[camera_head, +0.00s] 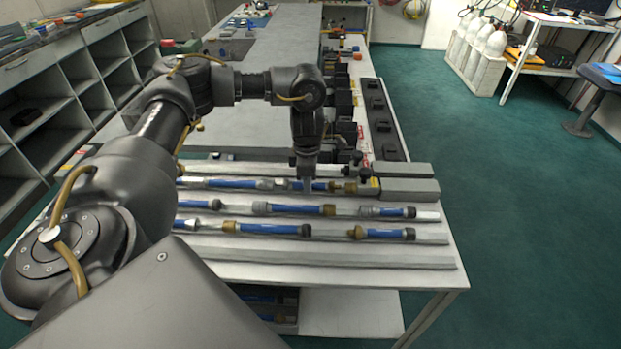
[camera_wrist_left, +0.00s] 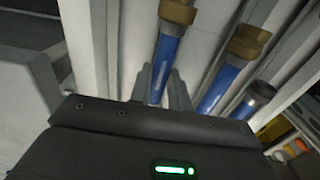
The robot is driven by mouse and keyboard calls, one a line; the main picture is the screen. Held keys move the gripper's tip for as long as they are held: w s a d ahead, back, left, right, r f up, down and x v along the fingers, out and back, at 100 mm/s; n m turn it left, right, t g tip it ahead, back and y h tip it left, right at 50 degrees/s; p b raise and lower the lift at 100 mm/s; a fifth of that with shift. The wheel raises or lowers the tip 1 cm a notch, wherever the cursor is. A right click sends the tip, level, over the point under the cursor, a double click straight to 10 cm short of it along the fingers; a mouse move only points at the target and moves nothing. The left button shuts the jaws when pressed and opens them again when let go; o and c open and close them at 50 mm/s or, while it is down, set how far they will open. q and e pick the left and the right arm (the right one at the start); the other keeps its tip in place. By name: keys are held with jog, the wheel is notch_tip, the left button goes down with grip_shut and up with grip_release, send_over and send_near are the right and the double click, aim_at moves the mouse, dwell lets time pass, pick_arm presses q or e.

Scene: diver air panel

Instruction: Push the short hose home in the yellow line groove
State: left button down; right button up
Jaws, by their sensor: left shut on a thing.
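My left gripper (camera_head: 308,186) reaches down over the back groove of the bench rack. In the left wrist view the fingers (camera_wrist_left: 160,82) stand either side of the hose's blue body (camera_wrist_left: 164,60). The hose lies along the groove, near a yellow tag (camera_head: 374,182) at the groove's right end. I cannot tell whether it is fully seated. My right gripper is not in view.
Another blue hose (camera_head: 232,184) lies left in the same row. Nearer rows hold several hoses, such as one with brass and dark ends (camera_head: 268,229). The front groove (camera_head: 330,258) is empty. A grey block (camera_head: 409,189) stands right of the yellow tag. Black panel units (camera_head: 380,118) stand behind.

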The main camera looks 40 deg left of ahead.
pick_arm(q)
jog(key=shift+s+a, duration=0.2)
jog(key=shift+a, duration=0.1)
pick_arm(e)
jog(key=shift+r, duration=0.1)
pick_arm(q)
jog(key=shift+s+a, duration=0.25)
jog(key=shift+a, duration=0.1)
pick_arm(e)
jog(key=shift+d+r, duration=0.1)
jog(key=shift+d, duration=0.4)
pick_arm(q)
jog(key=shift+s+a+p, duration=0.3)
jog(key=shift+a, duration=0.1)
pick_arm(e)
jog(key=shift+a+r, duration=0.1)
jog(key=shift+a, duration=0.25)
pick_arm(q)
jog(key=c, duration=1.3)
grip_release()
jog(key=shift+o, duration=0.3)
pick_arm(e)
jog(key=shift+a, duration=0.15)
